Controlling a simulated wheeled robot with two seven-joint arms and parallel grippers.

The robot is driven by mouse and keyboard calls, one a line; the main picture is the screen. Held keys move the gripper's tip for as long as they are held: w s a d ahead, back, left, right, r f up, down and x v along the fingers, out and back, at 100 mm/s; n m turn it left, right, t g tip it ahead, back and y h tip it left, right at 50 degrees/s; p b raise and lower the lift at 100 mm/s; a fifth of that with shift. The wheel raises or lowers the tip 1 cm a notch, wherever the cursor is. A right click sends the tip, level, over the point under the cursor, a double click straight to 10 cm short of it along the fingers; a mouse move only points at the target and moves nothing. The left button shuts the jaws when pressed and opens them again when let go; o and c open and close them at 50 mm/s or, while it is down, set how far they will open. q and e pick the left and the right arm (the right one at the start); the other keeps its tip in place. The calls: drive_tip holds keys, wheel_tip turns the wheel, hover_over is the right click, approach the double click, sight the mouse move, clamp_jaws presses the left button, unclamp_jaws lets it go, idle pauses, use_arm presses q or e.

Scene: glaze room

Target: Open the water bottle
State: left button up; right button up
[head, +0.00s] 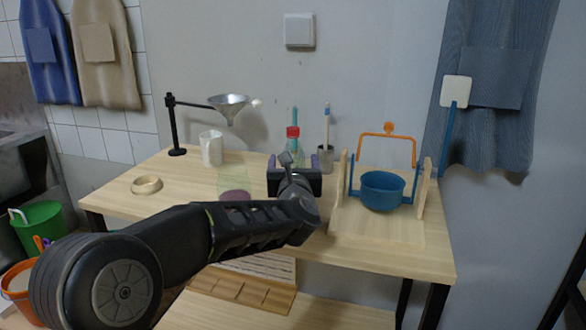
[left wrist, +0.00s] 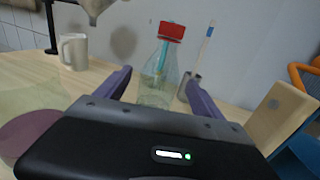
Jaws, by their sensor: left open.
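The water bottle (left wrist: 157,77) is clear, with a red cap (left wrist: 171,31), and stands upright on the table. In the head view its red cap (head: 293,132) shows just above my left gripper (head: 293,160), which hides most of its body. In the left wrist view my left gripper (left wrist: 158,95) is open, with its purple fingers on either side of the bottle's lower body, apart from it. A teal stick shows in or behind the bottle. My right gripper is not in view.
A grey cup with a brush (head: 325,154) stands right of the bottle. A blue pot (head: 383,191) hangs in a wooden stand farther right. A white mug (head: 211,148) and a funnel on a black stand (head: 229,105) are at the left. A wooden ring (head: 146,185) lies near the left edge.

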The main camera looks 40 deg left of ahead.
sight(293, 153)
use_arm(q)
drive_tip(key=p+x, duration=0.1)
drive_tip(key=x, duration=0.4)
drive_tip(key=shift+w+a, duration=0.1)
drive_tip(key=shift+r, duration=0.1)
idle(0.4)
drive_tip(key=c, duration=1.7)
